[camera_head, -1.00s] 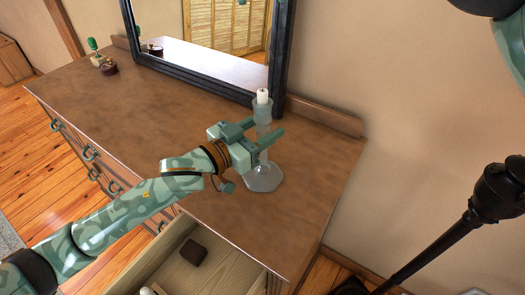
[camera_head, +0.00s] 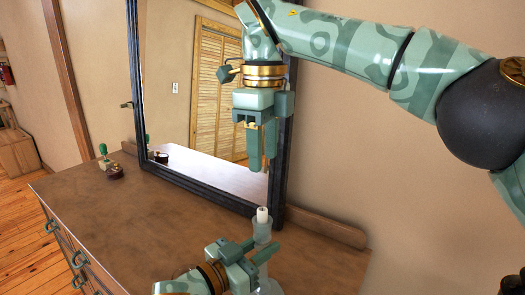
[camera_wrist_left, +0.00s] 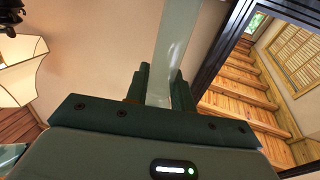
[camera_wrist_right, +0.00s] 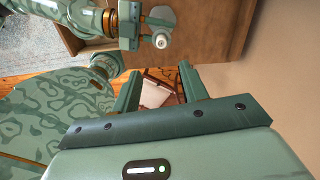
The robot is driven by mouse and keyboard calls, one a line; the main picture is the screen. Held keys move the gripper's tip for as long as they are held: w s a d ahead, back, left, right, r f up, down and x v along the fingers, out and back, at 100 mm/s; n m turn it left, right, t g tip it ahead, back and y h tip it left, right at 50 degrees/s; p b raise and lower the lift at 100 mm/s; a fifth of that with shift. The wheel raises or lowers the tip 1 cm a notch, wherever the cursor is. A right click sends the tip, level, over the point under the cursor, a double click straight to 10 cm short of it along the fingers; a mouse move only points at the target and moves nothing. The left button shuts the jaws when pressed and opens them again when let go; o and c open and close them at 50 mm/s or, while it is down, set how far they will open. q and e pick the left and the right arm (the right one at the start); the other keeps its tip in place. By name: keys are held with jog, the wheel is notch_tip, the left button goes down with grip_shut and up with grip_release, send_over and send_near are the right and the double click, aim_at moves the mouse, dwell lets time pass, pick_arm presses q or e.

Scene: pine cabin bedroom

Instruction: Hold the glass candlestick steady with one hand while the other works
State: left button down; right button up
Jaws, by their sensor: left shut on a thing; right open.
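The glass candlestick (camera_head: 263,232) stands on the brown dresser top, with a short white candle (camera_head: 262,215) in its top. My left gripper (camera_head: 262,254) is shut around its stem below the cup. In the left wrist view the clear stem (camera_wrist_left: 174,45) runs up from between the fingers. The candlestick's foot is cut off in the head view. My right gripper (camera_head: 264,160) is open and empty, pointing down above the candle and apart from it. The right wrist view shows the candle (camera_wrist_right: 161,41) from above, beyond my right fingers (camera_wrist_right: 160,88).
A black-framed mirror (camera_head: 283,150) stands at the dresser's back, close behind my right gripper. The dresser top (camera_head: 150,215) between is clear.

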aim_at(262, 208)
jog(key=shift+n, duration=0.8)
notch_tip(262, 208, down, 12)
jog(key=shift+w+a, duration=0.1)
jog(key=shift+c, duration=0.3)
grip_shut()
jog(key=shift+r, duration=0.2)
jog(key=shift+r, duration=0.9)
